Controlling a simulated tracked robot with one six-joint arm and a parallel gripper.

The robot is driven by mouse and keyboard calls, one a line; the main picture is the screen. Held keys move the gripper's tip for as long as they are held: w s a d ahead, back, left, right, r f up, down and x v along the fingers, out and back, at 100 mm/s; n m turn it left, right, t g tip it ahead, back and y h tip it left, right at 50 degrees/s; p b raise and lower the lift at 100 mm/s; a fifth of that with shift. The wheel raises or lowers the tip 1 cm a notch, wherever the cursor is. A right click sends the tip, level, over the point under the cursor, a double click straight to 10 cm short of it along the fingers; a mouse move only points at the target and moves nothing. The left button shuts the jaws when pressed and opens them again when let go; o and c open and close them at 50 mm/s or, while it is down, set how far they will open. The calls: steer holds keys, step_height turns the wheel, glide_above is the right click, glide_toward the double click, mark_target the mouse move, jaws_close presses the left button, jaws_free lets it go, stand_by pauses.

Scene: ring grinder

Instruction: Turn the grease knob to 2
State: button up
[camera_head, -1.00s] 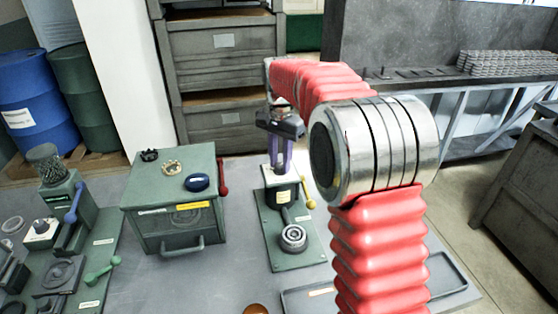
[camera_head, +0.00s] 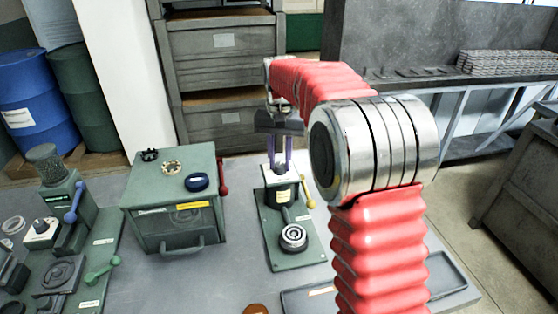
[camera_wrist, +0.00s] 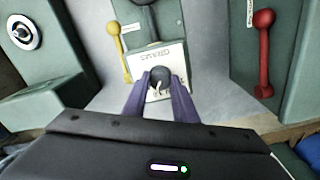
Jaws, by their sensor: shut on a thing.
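The grease knob (camera_wrist: 160,77) is a dark round knob with a pale pointer mark. It sits on a white plate (camera_wrist: 147,58) whose lettering appears upside down in the wrist view. The pointer's number is too small to read. My gripper (camera_wrist: 160,84) has its two purple fingers on either side of the knob, shut on it.
A yellow lever (camera_head: 307,198) stands just right of the unit. A green box (camera_head: 165,225) with rings on top and a red lever (camera_head: 224,174) is to the left. A round dial fitting (camera_head: 293,237) lies in front, and a tray (camera_head: 445,270) is at right.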

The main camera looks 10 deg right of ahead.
mark_target(280, 164)
steer(key=n, duration=0.5)
steer(key=shift+n, duration=0.3)
steer(key=n, duration=0.4)
steer(key=shift+n, duration=0.4)
steer(key=o, duration=1)
steer(key=shift+o, duration=0.2)
steer(key=shift+r, duration=0.15)
step_height(280, 164, up, 13)
steer(key=shift+r, duration=0.2)
